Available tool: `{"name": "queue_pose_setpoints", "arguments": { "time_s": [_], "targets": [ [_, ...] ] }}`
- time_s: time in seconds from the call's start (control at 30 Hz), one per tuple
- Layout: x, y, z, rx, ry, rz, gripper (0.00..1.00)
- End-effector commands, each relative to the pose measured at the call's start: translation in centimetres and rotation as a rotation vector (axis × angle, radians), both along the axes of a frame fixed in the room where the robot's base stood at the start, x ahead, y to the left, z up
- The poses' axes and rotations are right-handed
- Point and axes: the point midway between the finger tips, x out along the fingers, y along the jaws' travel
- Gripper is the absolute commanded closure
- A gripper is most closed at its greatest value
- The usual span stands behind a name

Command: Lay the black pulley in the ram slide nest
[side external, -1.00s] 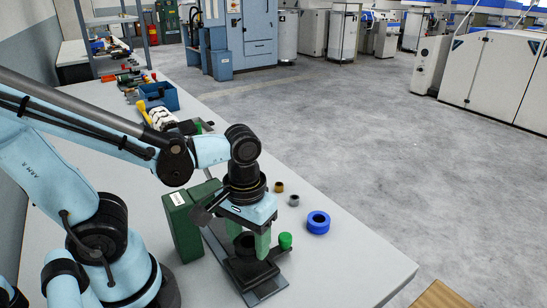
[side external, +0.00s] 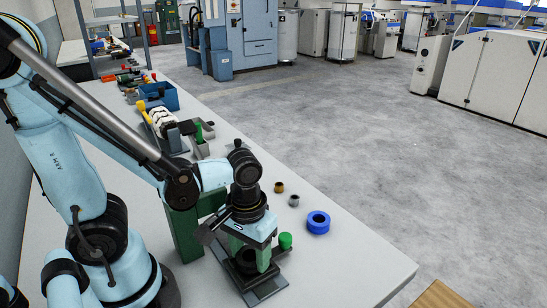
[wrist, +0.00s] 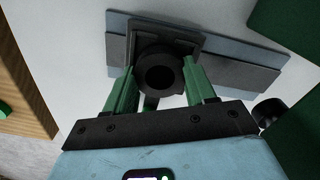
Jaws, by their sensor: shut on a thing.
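The black pulley (wrist: 160,74) is a dark ring with a round bore, seen between my green fingertips in the wrist view. My gripper (wrist: 162,84) is shut on it. In the side view, my gripper (side external: 250,258) is low over the ram slide, and the pulley (side external: 245,261) shows dark between the fingers. The ram slide nest (wrist: 191,45) is a dark block on a grey-blue slide plate (wrist: 255,62); the pulley overlaps it in the wrist view. I cannot tell whether the pulley touches the nest. The slide's base (side external: 264,291) extends towards the front.
A green knob (side external: 285,241) stands beside the slide. A blue ring (side external: 318,223), a brown bushing (side external: 279,187) and a grey bushing (side external: 293,201) lie to the right. A green box (side external: 184,238) stands close on the left. The bench's front right is clear.

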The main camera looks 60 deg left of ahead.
Motion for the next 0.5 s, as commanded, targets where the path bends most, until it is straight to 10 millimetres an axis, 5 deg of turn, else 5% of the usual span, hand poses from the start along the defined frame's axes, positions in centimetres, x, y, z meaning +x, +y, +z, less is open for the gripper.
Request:
{"name": "queue_pose_setpoints", "arguments": {
  "time_s": [0.27, 0.3, 0.43, 0.5],
  "targets": [
    [0.06, -0.01, -0.77, -0.001, -0.005, 0.000, 0.87],
    [0.09, -0.02, -0.80, 0.000, -0.007, 0.000, 0.42],
    [0.10, -0.01, -0.79, 0.000, -0.007, 0.000, 0.22],
    [0.12, -0.02, -0.76, 0.000, -0.007, 0.000, 0.21]
  ]
}}
